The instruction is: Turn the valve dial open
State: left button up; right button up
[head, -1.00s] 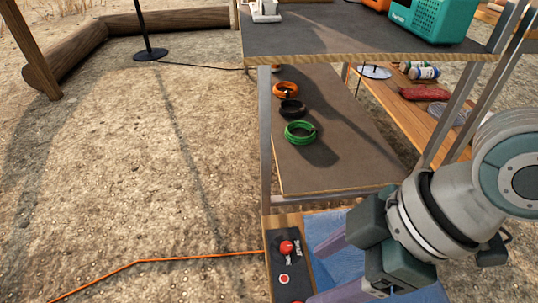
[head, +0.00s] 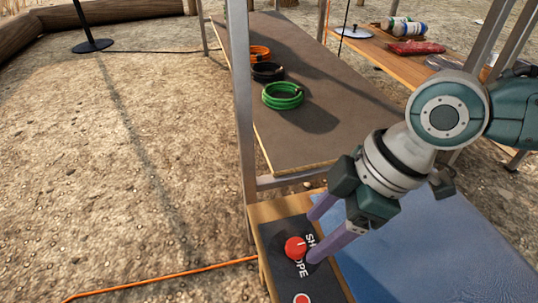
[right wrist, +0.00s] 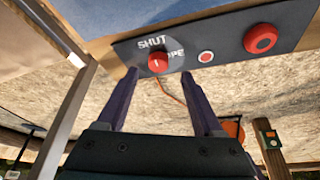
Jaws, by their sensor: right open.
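The valve dial (head: 295,247) is a red round knob on a dark panel (head: 275,237), with white SHUT and partly hidden OPEN lettering beside it. It also shows in the right wrist view (right wrist: 158,61), with a small white mark on its face. My right gripper (head: 314,237) is open, with its two purple fingers pointing at the panel beside the dial. In the right wrist view the dial appears between the fingertips (right wrist: 160,74), just beyond them; I see no clear contact. My left gripper is not in view.
A small white-ringed red button (right wrist: 206,57) and a larger red knob (right wrist: 262,39) share the panel. A blue surface (head: 430,245) lies to its right. Green (head: 283,96), black (head: 268,71) and orange (head: 260,53) coils lie on the shelf behind. An orange cable (head: 165,277) crosses the ground.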

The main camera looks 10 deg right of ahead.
aim_at(298, 245)
jog(key=b+x, duration=0.2)
jog(key=x, duration=0.3)
jog(key=shift+w+b, duration=0.1)
jog(key=shift+b, duration=0.2)
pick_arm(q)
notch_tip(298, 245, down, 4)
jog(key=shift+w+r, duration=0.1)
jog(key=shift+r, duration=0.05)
pick_arm(e)
jog(key=shift+r, duration=0.1)
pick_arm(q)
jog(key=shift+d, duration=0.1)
pick_arm(e)
jog(key=shift+c, duration=0.3)
jog(key=shift+c, duration=0.8)
grip_shut()
